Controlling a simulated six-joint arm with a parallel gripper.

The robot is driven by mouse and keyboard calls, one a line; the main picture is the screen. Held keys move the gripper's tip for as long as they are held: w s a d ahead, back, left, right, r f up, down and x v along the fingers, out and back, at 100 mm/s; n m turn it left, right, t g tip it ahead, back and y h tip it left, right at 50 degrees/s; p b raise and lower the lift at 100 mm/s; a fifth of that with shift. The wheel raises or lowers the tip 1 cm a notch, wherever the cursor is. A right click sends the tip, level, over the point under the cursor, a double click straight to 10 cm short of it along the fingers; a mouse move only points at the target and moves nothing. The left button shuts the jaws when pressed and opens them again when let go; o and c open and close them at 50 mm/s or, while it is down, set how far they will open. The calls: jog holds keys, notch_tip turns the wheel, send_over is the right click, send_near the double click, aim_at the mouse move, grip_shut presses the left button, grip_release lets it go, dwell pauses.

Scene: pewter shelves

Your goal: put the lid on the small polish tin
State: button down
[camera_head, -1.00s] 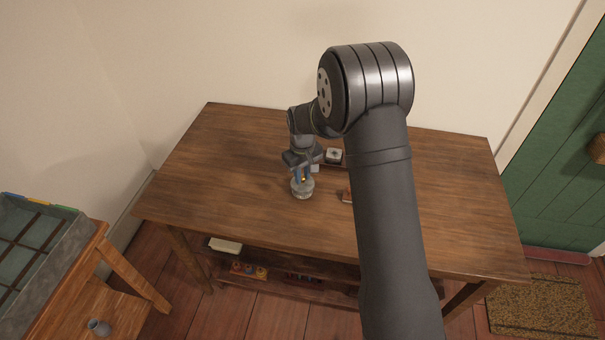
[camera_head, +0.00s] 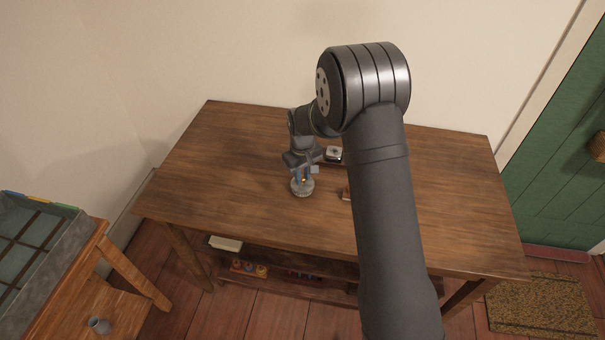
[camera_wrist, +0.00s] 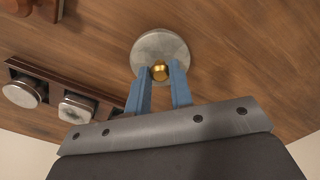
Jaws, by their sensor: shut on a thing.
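A round grey lid (camera_wrist: 163,50) with a gold knob (camera_wrist: 159,71) is at my gripper's fingertips in the wrist view. My gripper (camera_wrist: 160,80) has its two blue fingers closed on the knob. In the head view, my gripper (camera_head: 302,178) is low over the middle of the table, with the grey disc (camera_head: 302,190) just under it. The disc looks level. The small polish tin cannot be told apart from the lid; anything under the lid is hidden, so I cannot tell whether the lid rests on it.
A dark wooden rack (camera_wrist: 56,87) with metal-topped pieces, one round (camera_wrist: 22,93) and one square (camera_wrist: 77,108), lies left of my gripper in the wrist view. The wooden table (camera_head: 230,170) is clear on the left.

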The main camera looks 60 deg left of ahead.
jog(key=c, duration=1.2)
grip_release()
notch_tip(320, 180, up, 17)
jog(key=shift+r, duration=0.2)
notch_tip(320, 180, down, 18)
jog(key=shift+r, duration=0.25)
